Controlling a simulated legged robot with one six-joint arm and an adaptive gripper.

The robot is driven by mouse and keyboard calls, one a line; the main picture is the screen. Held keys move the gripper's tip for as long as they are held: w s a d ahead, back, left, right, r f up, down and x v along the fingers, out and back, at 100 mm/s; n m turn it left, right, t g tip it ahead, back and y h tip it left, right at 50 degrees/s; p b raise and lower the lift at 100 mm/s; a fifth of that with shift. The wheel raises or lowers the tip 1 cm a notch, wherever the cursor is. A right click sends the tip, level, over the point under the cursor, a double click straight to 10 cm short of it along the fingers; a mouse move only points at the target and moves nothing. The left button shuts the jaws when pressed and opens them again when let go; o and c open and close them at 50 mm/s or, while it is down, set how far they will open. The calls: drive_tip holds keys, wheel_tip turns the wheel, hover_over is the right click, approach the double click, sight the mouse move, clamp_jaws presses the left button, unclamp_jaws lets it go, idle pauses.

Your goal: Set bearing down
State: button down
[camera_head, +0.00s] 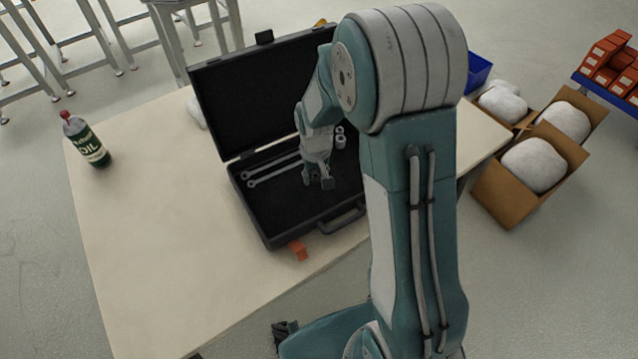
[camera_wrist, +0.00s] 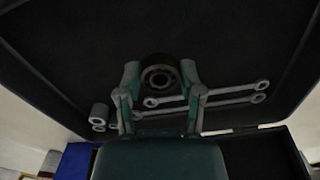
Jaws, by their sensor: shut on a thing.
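My gripper (camera_wrist: 160,73) is shut on a dark round bearing (camera_wrist: 160,78), with one finger on each side of it. In the head view my gripper (camera_head: 318,181) points down inside the open black case (camera_head: 278,226), over its front part. The bearing is hard to make out in the head view. I cannot tell whether it touches the case floor or hangs just above it.
Two wrenches (camera_head: 272,172) lie in the case left of my gripper, and small metal sockets (camera_head: 340,138) lie behind. The case lid (camera_head: 240,100) stands open. An oil bottle (camera_head: 85,140) and an orange object (camera_head: 298,250) are on the table (camera_head: 150,250).

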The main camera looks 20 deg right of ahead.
sight(319, 190)
drive_tip(key=shift+d+f, duration=0.25)
drive_tip(key=shift+f, duration=0.1)
drive_tip(key=shift+d+f, duration=0.15)
drive_tip(key=shift+f, duration=1.5)
drive_tip(key=shift+c, duration=1.1)
unclamp_jaws()
drive_tip(key=shift+f, duration=0.1)
